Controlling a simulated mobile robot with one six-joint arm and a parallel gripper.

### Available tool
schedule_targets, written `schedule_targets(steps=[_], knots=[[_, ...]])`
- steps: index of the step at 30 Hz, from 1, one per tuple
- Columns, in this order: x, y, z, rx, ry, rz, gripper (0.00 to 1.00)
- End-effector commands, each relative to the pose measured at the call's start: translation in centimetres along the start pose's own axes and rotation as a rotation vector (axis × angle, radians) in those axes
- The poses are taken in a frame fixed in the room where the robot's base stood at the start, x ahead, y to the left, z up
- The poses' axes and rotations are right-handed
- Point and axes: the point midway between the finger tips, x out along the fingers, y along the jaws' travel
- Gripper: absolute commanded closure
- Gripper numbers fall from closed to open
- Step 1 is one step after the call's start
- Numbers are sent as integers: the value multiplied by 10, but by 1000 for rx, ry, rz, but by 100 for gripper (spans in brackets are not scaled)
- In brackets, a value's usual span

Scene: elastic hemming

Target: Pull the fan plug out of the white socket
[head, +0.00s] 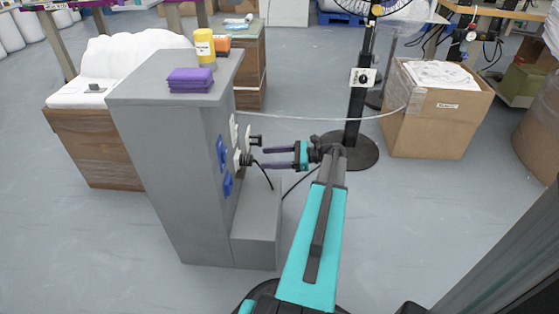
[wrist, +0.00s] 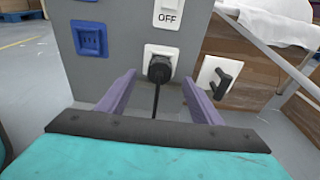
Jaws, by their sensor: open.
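The black fan plug (wrist: 159,69) sits in the white socket (wrist: 150,50) on the side of a grey cabinet, with its cord hanging down. In the head view the plug (head: 246,159) shows small at the white fittings. My gripper (wrist: 158,86) is open, its two purple fingers pointing at the panel, one on each side of the plug in the wrist view. In the head view my gripper (head: 265,158) is level with the plug. I cannot tell whether the fingertips touch the plug.
Blue sockets (wrist: 89,38), a white OFF switch (wrist: 168,13) and a white plate with a black lever (wrist: 217,78) surround the socket. A grey ledge (head: 257,215) lies below. The fan stand (head: 355,115) and a cardboard box (head: 435,120) stand to the right.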

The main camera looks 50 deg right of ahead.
Motion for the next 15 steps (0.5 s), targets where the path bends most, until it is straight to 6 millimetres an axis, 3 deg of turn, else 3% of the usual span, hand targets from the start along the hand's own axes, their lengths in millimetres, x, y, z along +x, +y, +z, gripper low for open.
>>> schedule_targets(steps=[15], knots=[[62, 0, -1, -1, 0, 0, 41]])
